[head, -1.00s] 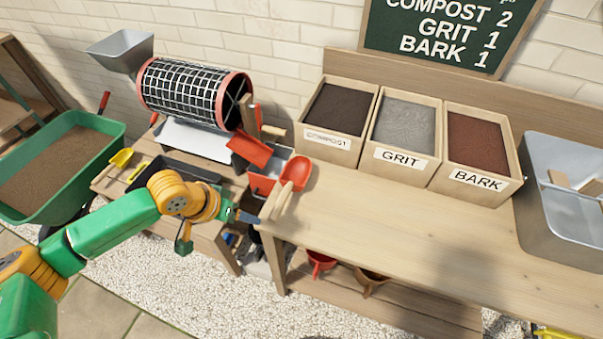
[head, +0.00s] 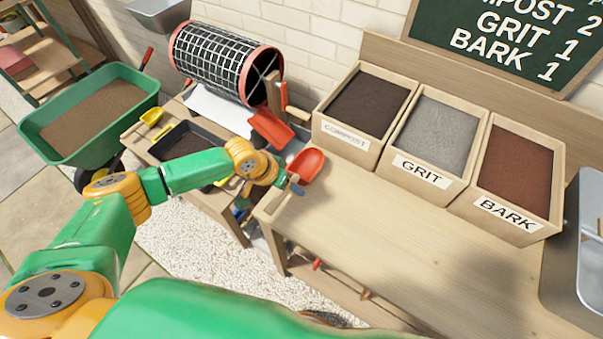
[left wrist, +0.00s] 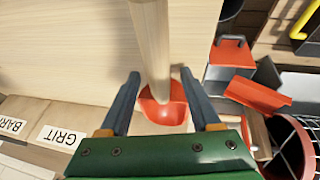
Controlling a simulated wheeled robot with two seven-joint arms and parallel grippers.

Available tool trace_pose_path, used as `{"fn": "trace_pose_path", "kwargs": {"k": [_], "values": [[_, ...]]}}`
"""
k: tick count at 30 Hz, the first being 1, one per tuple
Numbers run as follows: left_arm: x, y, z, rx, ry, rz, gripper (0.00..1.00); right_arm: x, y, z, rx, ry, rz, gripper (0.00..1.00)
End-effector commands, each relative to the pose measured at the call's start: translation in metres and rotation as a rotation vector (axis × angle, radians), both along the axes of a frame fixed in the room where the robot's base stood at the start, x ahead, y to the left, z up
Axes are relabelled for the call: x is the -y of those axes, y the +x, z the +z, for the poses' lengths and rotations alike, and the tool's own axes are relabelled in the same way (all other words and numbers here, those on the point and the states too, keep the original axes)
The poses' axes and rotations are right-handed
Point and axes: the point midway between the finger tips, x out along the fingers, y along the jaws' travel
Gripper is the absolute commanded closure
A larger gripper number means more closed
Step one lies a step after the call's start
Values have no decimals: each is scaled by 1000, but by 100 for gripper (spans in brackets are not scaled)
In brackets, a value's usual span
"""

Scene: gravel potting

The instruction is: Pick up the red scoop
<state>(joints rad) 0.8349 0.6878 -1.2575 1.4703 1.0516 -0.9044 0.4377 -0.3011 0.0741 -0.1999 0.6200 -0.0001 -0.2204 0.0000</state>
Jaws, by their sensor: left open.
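The red scoop (head: 306,165) lies at the left end of the wooden bench (head: 390,235). My left gripper (head: 288,187) is at the handle, just in front of the scoop's red bowl. In the left wrist view, the open fingers of the left gripper (left wrist: 160,75) are on either side of the handle (left wrist: 151,45), with gaps visible. The red bowl (left wrist: 163,112) shows between the fingers, nearer the palm. I cannot tell how far down the fingers reach. My right gripper is not in view.
Bins of compost (head: 365,105), grit (head: 435,135) and bark (head: 515,170) stand along the back of the bench. A yellow scoop (head: 151,116) lies left. The bench's middle is clear.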

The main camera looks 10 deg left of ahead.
Motion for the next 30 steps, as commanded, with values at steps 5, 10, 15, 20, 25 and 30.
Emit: {"fn": "trace_pose_path", "kwargs": {"k": [5, 10, 15, 20, 25, 30], "values": [[0, 0, 0, 0, 0, 0, 52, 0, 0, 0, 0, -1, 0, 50], [0, 0, 0, 0, 0, 0, 98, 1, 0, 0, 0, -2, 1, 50], [0, 0, 1, 0, 0, 1, 100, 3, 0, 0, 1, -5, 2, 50], [0, 0, 1, 0, 0, 1, 100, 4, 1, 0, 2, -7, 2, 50], [0, 0, 1, 0, 0, 1, 100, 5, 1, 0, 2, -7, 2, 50], [0, 0, 1, -1, 0, 1, 100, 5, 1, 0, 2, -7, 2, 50]]}}
